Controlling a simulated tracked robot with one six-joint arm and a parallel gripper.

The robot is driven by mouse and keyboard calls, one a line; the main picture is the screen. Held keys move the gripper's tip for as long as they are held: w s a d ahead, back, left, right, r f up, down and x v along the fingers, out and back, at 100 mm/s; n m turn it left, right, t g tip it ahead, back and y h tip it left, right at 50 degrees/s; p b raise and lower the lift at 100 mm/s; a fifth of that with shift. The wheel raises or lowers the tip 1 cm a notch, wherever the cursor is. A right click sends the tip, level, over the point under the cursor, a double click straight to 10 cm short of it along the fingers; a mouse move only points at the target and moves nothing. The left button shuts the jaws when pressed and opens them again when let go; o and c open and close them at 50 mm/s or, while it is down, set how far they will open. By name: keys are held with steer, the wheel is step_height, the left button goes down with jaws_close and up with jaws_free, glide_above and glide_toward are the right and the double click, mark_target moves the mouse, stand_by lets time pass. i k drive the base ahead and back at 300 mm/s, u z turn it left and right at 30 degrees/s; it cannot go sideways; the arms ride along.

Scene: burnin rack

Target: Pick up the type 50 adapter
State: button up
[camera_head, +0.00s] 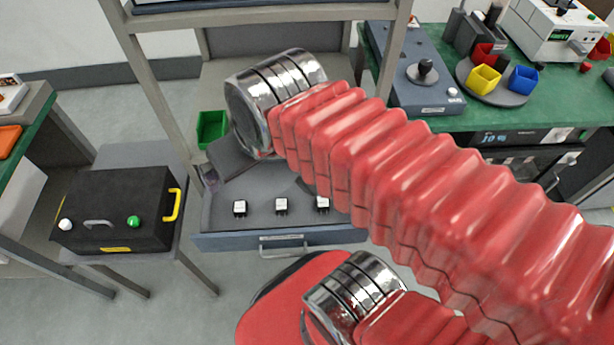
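The drawer (215,241) has a blue-grey front with a handle. My red ribbed arm crosses above the right of the drawer, close to the right adapter in the picture.
A green bin (212,128) stands behind the drawer at left. A black case (117,210) with a yellow handle rests on a side table. Rack posts (155,85) rise beside the drawer. A green bench (540,65) at right holds a turntable with coloured cups.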

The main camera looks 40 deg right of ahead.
mark_target(322, 205)
steer(key=u, duration=0.55)
steer(key=k, duration=1.35)
steer(key=u, duration=0.85)
steer(key=i, duration=1.85)
steer(key=z, duration=0.85)
steer(key=i, duration=0.5)
steer(key=z, duration=0.3)
